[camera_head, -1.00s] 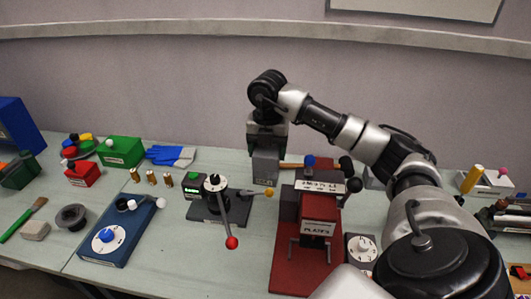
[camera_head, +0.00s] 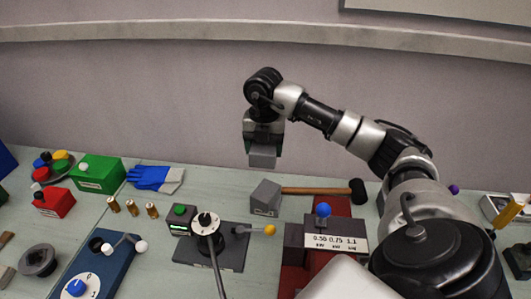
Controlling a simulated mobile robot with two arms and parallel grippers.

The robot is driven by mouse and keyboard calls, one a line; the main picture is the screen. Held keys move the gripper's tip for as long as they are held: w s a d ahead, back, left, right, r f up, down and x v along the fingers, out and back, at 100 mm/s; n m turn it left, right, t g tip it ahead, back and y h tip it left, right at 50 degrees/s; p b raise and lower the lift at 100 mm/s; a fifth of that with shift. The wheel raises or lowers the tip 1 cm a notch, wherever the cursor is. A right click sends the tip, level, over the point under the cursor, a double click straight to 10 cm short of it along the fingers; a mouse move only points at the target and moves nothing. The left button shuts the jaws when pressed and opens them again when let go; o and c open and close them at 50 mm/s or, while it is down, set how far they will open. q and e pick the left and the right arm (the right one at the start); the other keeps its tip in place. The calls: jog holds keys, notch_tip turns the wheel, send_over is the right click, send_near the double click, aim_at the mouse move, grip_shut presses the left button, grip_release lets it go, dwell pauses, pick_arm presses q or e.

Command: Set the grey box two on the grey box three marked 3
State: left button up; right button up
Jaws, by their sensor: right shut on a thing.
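My right gripper (camera_head: 263,146) points down and is shut on a small grey box (camera_head: 262,160), which I take as grey box two. It holds the box in the air. Another grey box (camera_head: 266,196) stands on the table below it in the picture, turned at an angle, with a small label low on its front. I take it as grey box three, but its mark is too small to read. A gap shows between the two boxes. My left gripper is not in view.
A mallet (camera_head: 325,190) lies just right of the standing box. A dark lever device (camera_head: 215,247) is in front, and a red-based press (camera_head: 322,240) is front right. The table behind the standing box looks clear.

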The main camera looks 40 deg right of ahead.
jog(key=shift+s+a+f+b, duration=0.2)
jog(key=shift+f+b, duration=0.05)
jog(key=shift+f, duration=0.35)
jog(key=shift+s+a+f+b, duration=0.15)
jog(key=shift+s+f+b, duration=0.1)
jog(key=shift+f, duration=0.35)
notch_tip(320, 180, down, 2)
jog(key=p, duration=0.2)
send_near(265, 197)
notch_tip(265, 197, down, 6)
jog(key=shift+a, duration=0.15)
jog(key=shift+f, duration=0.25)
jog(key=shift+f, duration=0.1)
jog(key=o, duration=1)
